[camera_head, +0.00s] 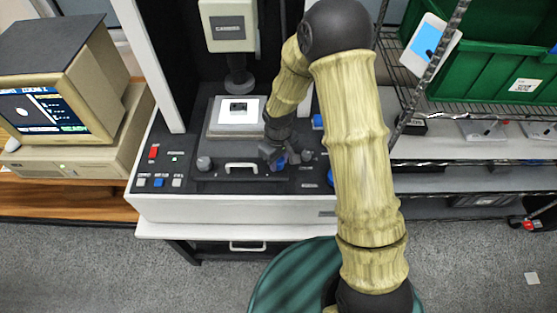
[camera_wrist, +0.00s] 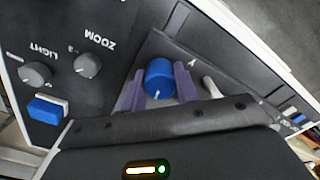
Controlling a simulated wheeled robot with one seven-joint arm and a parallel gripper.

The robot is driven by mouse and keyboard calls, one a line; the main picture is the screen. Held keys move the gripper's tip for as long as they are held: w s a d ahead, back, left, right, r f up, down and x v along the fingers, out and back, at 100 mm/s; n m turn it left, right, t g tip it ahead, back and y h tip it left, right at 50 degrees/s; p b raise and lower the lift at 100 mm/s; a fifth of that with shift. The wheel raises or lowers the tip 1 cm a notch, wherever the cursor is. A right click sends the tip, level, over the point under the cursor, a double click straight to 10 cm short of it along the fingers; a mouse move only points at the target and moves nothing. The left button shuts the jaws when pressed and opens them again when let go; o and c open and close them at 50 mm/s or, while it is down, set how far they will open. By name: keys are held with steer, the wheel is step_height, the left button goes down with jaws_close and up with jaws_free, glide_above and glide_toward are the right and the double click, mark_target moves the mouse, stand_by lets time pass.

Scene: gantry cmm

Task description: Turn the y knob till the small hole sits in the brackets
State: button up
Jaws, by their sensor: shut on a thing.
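The y knob is a blue round knob with a white mark (camera_wrist: 158,76), beside a letter that looks like Y. In the wrist view it sits between the two purple fingers of my gripper (camera_wrist: 160,84), which is shut on it. In the head view my gripper (camera_head: 277,157) reaches down to the machine's front panel, and a bit of blue shows there. The stage holds a pale plate (camera_head: 254,103) with a dark square under the camera head (camera_head: 232,34).
Grey ZOOM (camera_wrist: 88,65) and LIGHT (camera_wrist: 36,74) knobs and a blue button (camera_wrist: 46,108) lie left of my gripper in the wrist view. A red switch (camera_head: 153,152) is on the panel's left. A wire shelf (camera_head: 480,108) with green bins stands right of my arm.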

steer(key=shift+w+n, duration=0.1)
steer(key=shift+n, duration=0.3)
steer(key=o, duration=1)
steer(key=shift+c, duration=0.2)
step_height(320, 180, up, 18)
steer(key=b, duration=0.2)
steer(key=shift+f, duration=0.25)
